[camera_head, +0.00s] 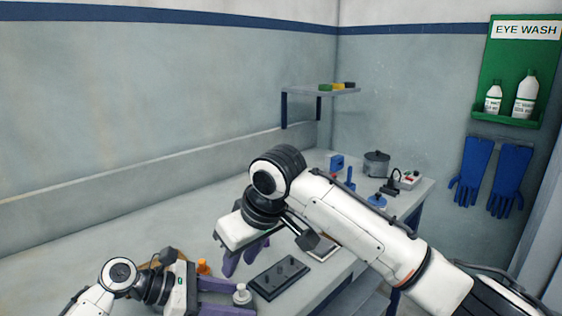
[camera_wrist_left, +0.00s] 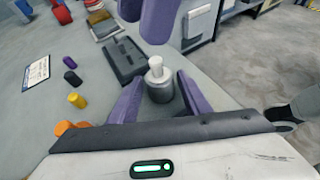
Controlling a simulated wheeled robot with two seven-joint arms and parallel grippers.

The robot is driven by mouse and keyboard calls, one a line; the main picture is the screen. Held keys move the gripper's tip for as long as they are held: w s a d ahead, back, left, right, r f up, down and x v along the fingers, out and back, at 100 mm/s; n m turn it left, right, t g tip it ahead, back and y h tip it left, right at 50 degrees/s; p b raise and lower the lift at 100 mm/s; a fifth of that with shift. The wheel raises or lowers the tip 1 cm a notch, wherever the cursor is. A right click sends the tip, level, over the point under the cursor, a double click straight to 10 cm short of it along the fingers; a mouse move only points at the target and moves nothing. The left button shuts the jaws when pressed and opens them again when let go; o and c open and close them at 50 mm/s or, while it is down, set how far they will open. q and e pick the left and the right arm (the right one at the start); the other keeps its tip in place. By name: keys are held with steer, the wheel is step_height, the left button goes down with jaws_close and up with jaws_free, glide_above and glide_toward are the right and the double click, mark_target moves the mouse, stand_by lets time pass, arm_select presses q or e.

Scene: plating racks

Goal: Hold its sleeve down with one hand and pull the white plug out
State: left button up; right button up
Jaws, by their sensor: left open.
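The white plug (camera_wrist_left: 156,66) stands upright in the top of a short grey sleeve (camera_wrist_left: 160,91) on the bench. In the head view the plug (camera_head: 241,288) is small at the bottom. My left gripper (camera_wrist_left: 161,82) is open, its purple fingers on either side of the sleeve; I cannot tell whether they touch it. In the head view my left gripper (camera_head: 243,299) reaches in from the lower left. My right gripper (camera_head: 243,264) hangs above and behind the plug, fingers apart and empty. Its purple fingers also show at the top of the left wrist view (camera_wrist_left: 148,18).
A dark block with pegs (camera_head: 279,278) lies right of the sleeve. An orange piece (camera_head: 203,267) is behind my left gripper. Yellow (camera_wrist_left: 76,100) and dark (camera_wrist_left: 72,78) pieces and a white sheet (camera_wrist_left: 37,73) lie left. A grey pot (camera_head: 376,162) stands farther back.

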arm_select(q)
steer(key=c, duration=1)
steer(key=o, duration=1.1)
steer(key=c, duration=1.2)
